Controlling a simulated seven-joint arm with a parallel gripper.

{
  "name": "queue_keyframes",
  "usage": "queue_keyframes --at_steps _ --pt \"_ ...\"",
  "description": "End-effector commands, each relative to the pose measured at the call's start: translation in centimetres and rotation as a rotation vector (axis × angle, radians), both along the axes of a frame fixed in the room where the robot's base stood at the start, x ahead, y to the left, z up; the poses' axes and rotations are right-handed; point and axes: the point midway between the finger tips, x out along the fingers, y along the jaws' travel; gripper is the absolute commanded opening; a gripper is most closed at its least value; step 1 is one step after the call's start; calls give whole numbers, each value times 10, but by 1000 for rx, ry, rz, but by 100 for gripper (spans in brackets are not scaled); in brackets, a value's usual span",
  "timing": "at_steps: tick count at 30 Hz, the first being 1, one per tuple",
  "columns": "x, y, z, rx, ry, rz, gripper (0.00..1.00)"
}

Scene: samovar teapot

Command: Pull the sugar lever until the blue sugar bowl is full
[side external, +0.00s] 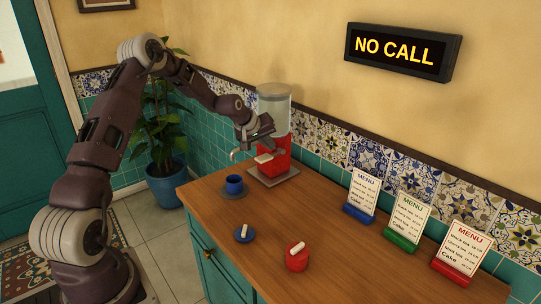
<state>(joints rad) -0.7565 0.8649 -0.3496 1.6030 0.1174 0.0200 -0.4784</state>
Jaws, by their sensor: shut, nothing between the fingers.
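A dispenser with a clear container (274,105) and a red body (275,158) stands at the back of the counter against the tiled wall. A pale lever-like piece (264,158) sticks out at its front. My gripper (240,153) is shut and empty at the dispenser's front left. Whether it touches the lever cannot be told. A blue bowl (234,184) stands upright on a grey round plate (232,194), below and in front of my gripper. Its fill level is too small to tell.
A small blue disc with a white handle (243,234) lies on the wooden counter (330,235). A red bowl with a white piece on top (297,258) is to its right. Several menu stands (362,193) line the right back. The counter's middle is free.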

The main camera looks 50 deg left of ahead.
Motion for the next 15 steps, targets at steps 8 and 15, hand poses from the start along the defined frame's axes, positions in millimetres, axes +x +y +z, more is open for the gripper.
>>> queue_keyframes --at_steps 8,15 --pt "-1 0 -8 0 0 0 0" --pt "-1 0 -8 0 0 0 0"
